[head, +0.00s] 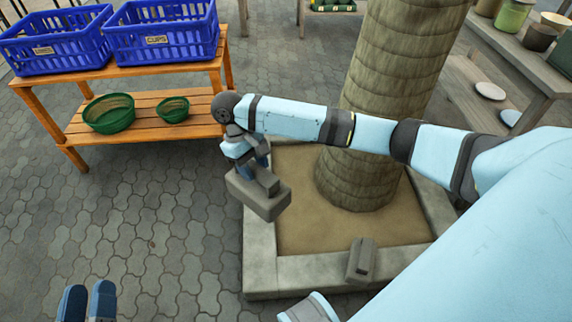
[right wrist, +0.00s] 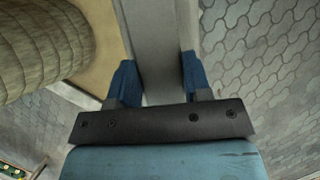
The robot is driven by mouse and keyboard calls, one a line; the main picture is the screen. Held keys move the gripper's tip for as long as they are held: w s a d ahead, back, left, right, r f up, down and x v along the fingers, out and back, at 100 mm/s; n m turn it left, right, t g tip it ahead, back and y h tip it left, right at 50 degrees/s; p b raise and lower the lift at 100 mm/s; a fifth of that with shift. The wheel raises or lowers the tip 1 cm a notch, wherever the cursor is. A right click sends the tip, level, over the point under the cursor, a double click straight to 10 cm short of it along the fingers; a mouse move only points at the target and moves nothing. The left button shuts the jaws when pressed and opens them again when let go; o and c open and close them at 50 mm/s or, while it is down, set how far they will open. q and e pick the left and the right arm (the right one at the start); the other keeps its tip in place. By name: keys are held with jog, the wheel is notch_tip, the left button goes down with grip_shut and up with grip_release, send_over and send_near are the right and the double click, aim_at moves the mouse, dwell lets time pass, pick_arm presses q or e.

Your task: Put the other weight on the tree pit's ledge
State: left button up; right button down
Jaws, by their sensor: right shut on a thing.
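My right gripper (head: 262,168) reaches across from the right and is shut on a grey block-shaped weight (head: 258,201). The held weight appears over the left side of the tree pit's ledge (head: 259,258); I cannot tell whether it touches it. In the right wrist view the held weight (right wrist: 163,45) runs between the two blue fingers (right wrist: 156,82). A second grey weight (head: 361,265) with a raised handle sits on the front ledge. My left gripper (head: 88,302) shows at the bottom left, its two fingers close together, with no object visible between them.
A thick tree trunk (head: 385,95) rises from the sandy pit behind the right arm. A wooden bench (head: 150,130) holds blue crates (head: 160,35) and green baskets (head: 108,113) at upper left. Shelves with pots (head: 513,18) stand at upper right. Paving left of the pit is clear.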

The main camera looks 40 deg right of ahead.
jog(key=s+f+n+t+h, duration=0.1)
jog(key=f+n, duration=0.3)
jog(key=s+d+f+n+t+h, duration=0.1)
jog(key=f+n, duration=0.3)
jog(key=s+f+n+t+h, duration=0.1)
jog(key=f+n, duration=0.3)
jog(key=n, duration=0.1)
jog(key=shift+s+d+f, duration=0.15)
jog(key=shift+s+d, duration=0.05)
jog(key=shift+s, duration=0.1)
jog(key=s+f+n+t+y, duration=0.2)
jog(key=s+f+n+t, duration=0.4)
jog(key=f+n, duration=0.6)
notch_tip(320, 180, down, 18)
jog(key=n+b, duration=0.2)
jog(key=b, duration=0.8)
jog(key=shift+s+d+g+b, duration=0.3)
jog(key=shift+d, duration=0.15)
jog(key=c, duration=0.8)
grip_release()
jog(key=shift+s+f, duration=0.1)
jog(key=shift+s, duration=0.1)
jog(key=shift+o, duration=1.2)
pick_arm(q)
notch_tip(320, 180, down, 8)
jog(key=w+m+g, duration=0.1)
jog(key=m+g, duration=0.1)
jog(key=shift+w+d+f+m+h, duration=0.15)
jog(key=shift+w+d+m+h, duration=0.05)
jog(key=shift+m+h, duration=0.2)
